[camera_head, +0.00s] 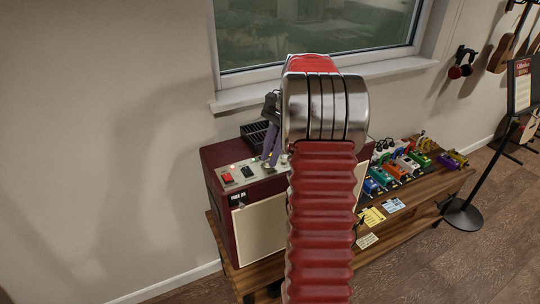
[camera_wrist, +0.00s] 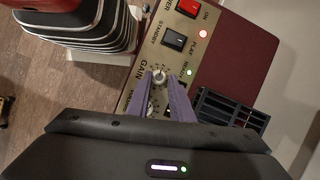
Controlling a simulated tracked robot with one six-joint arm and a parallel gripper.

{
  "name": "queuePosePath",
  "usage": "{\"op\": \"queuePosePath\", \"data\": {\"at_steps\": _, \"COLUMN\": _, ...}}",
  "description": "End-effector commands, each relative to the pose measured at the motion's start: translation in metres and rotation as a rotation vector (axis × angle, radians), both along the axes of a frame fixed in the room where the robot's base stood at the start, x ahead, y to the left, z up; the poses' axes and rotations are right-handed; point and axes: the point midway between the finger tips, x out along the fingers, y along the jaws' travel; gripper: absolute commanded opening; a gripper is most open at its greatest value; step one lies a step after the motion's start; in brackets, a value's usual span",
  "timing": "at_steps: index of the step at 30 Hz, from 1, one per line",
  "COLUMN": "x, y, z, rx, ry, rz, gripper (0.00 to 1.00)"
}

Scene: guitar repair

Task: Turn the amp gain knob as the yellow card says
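The amp (camera_head: 234,205) is a dark red cabinet with a pale front, on a wooden bench. Its control panel shows in the wrist view, where the gain knob (camera_wrist: 159,77) is a small light dial beside the word GAIN. My gripper (camera_wrist: 161,76) has two purple fingers, one on each side of this knob. Whether they touch it is unclear. In the head view the purple fingers (camera_head: 270,143) are over the amp top, partly hidden by my arm. The yellow card (camera_head: 372,216) lies on the bench right of the amp; its text is too small to read.
A second knob (camera_wrist: 150,106) sits close below, partly behind a finger. The standby switch (camera_wrist: 174,41) and red switch (camera_wrist: 188,7) are on the same panel. A black slotted box (camera_wrist: 225,110) is beside it. Colourful pedals (camera_head: 391,168) and a pale blue card (camera_head: 393,205) are on the bench.

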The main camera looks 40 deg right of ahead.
Motion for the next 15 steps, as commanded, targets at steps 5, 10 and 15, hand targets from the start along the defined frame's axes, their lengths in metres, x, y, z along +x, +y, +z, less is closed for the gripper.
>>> {"op": "queuePosePath", "data": {"at_steps": 5, "x": -0.0005, "y": 0.0009, "z": -0.0003, "rx": 0.003, "ry": 0.002, "rz": 0.001, "gripper": 0.33}}
{"op": "queuePosePath", "data": {"at_steps": 10, "x": -0.0009, "y": 0.0014, "z": -0.0007, "rx": 0.004, "ry": 0.004, "rz": 0.001, "gripper": 0.35}}
{"op": "queuePosePath", "data": {"at_steps": 15, "x": -0.0008, "y": 0.0008, "z": 0.0008, "rx": 0.005, "ry": 0.004, "rz": 0.001, "gripper": 0.35}}
